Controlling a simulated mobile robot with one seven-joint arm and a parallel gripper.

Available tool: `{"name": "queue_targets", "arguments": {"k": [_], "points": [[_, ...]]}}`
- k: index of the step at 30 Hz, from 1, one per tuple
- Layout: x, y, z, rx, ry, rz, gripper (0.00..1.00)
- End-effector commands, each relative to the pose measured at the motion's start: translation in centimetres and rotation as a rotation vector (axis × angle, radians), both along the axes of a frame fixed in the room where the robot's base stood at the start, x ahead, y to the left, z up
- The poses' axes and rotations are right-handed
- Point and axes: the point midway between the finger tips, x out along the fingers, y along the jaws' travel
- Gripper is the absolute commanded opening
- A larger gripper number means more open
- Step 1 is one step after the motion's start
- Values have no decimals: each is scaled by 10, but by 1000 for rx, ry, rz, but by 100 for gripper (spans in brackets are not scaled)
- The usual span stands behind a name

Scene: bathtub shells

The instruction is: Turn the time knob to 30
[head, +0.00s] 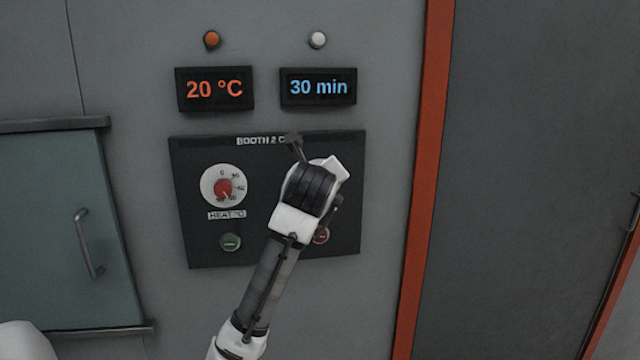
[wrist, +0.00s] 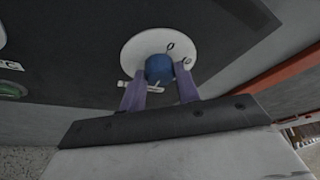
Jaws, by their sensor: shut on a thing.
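The time knob (wrist: 159,69) is blue and sits on a white round dial (wrist: 140,48) in the wrist view. My gripper (wrist: 160,82) has a finger on each side of the knob and is shut on it. In the head view my arm and hand cover the time knob and its dial. The time display (head: 317,87) reads "30 min" in blue. Most of the dial's marks are hidden or too small to read; a 0 shows near its upper right.
The black control panel (head: 200,252) also bears a red heat knob (head: 223,188), a green button (head: 230,242) and a red button (head: 321,235) partly behind my arm. The heat display (head: 214,89) reads "20 °C". A cabinet door with a handle (head: 88,244) is at left, an orange post (head: 424,180) at right.

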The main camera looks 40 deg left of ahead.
Motion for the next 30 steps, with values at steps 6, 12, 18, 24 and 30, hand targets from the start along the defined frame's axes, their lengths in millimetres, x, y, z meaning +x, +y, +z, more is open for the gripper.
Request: {"name": "queue_targets", "arguments": {"k": [6, 12, 18, 24, 30], "points": [[0, 0, 0, 10, 11, 1, 9], [0, 0, 0, 9, 10, 1, 9], [0, 0, 0, 9, 9, 1, 50], [0, 0, 0, 8, 9, 1, 54], [-4, -3, 1, 9, 8, 1, 54]]}}
